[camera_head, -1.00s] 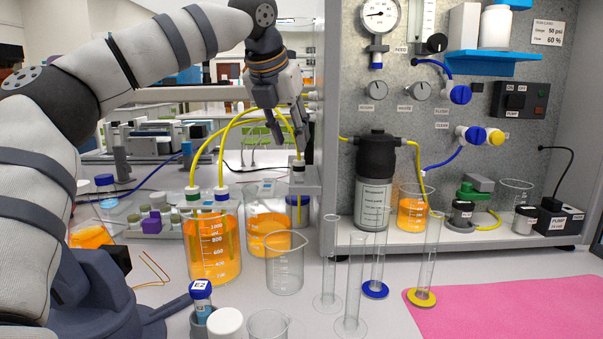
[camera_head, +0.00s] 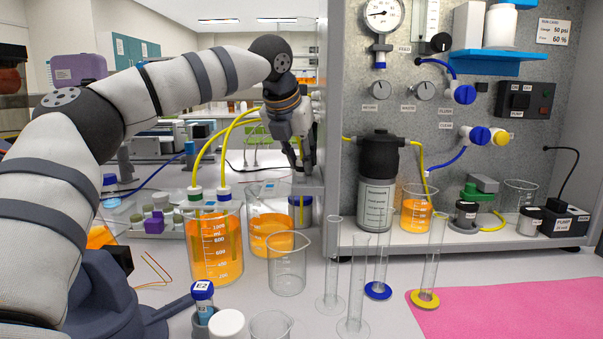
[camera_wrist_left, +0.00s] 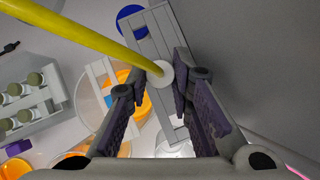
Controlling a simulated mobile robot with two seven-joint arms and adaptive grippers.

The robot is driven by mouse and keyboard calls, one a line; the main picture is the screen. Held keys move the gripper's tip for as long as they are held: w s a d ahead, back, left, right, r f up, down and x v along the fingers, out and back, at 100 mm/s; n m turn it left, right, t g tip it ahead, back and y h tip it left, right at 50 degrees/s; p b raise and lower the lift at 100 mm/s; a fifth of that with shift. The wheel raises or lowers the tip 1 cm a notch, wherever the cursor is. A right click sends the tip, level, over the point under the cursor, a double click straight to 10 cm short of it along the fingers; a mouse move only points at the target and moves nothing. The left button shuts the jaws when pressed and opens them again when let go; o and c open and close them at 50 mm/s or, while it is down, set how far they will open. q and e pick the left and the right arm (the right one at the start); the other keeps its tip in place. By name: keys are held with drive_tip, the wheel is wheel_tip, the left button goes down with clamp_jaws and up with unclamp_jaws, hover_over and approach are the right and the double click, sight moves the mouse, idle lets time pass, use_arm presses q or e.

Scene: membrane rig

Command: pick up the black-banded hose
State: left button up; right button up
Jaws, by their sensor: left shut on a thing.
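My left gripper (camera_head: 305,172) points down at the grey bracket beside the panel's left edge. It is shut on the black-banded hose, whose yellow tube (camera_wrist_left: 95,35) and pale round collar (camera_wrist_left: 162,73) show between the fingers (camera_wrist_left: 160,90) in the wrist view. The gripper hides the black band. Two other hose ends, one with a green band (camera_head: 194,193) and one with a blue band (camera_head: 224,193), stand in the large beaker of orange liquid (camera_head: 216,250). My right gripper is not in view.
A second orange-filled vessel (camera_head: 270,232) stands just left of the gripper. An empty beaker (camera_head: 287,268) and several glass cylinders (camera_head: 357,290) stand in front. The upright panel (camera_head: 345,120) rises close on the right.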

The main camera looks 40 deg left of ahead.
use_arm(q)
wheel_tip(320, 180, up, 12)
drive_tip(key=b, duration=0.1)
drive_tip(key=s+a, duration=1.1)
drive_tip(key=a, duration=0.2)
drive_tip(key=shift+s+a+p, duration=0.35)
drive_tip(key=shift+a+p, duration=0.05)
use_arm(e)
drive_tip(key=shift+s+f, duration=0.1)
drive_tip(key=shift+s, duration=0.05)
use_arm(q)
clamp_jaws()
drive_tip(key=shift+r, duration=0.8)
